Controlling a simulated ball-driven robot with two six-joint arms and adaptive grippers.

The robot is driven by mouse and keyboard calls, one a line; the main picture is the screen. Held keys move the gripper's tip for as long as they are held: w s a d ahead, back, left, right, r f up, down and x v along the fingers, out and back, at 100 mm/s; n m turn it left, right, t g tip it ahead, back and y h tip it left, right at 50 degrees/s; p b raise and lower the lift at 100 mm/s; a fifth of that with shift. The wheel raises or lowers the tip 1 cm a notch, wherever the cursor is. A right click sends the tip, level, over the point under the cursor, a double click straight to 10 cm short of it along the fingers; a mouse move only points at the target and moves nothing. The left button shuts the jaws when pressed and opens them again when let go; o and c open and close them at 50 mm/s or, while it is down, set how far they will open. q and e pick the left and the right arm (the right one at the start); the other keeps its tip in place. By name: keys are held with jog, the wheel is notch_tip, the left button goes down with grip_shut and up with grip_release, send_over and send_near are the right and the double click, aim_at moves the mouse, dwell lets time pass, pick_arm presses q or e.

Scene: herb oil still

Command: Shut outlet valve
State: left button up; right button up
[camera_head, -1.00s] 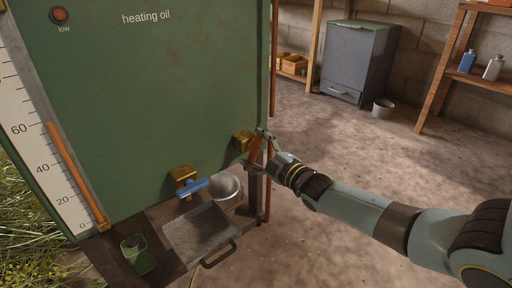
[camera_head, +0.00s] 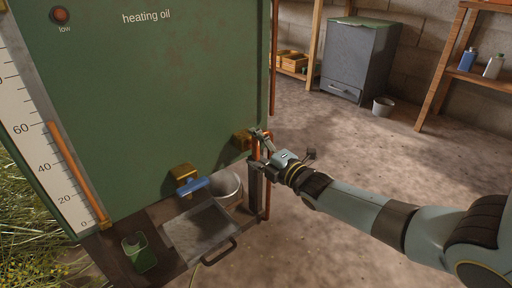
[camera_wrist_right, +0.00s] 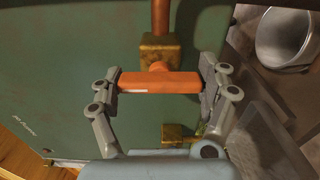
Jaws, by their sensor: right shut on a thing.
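A brass valve (camera_head: 242,139) sits at the lower right edge of the green tank marked "heating oil" (camera_head: 150,85). In the right wrist view its brass body (camera_wrist_right: 160,47) carries an orange bar handle (camera_wrist_right: 160,82), with a copper pipe (camera_wrist_right: 161,15) running from the body. My right gripper (camera_head: 262,141) is shut on this handle, with one finger at each end of the bar. In the head view the gripper hides most of the handle. A second brass valve with a blue handle (camera_head: 193,187) is lower left on the tank. My left gripper is not in view.
Below the tank are a metal tray (camera_head: 200,229), a metal pail (camera_head: 227,188) and a green can (camera_head: 138,252). A level scale (camera_head: 42,150) is at left. A grey cabinet (camera_head: 355,60) and shelves stand behind.

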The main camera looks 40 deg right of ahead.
dwell(0.3)
jog(key=o, duration=1.1)
jog(key=shift+o, duration=0.2)
jog(key=s, duration=1.2)
jog(key=shift+d, duration=0.45)
jog(key=shift+f, duration=0.1)
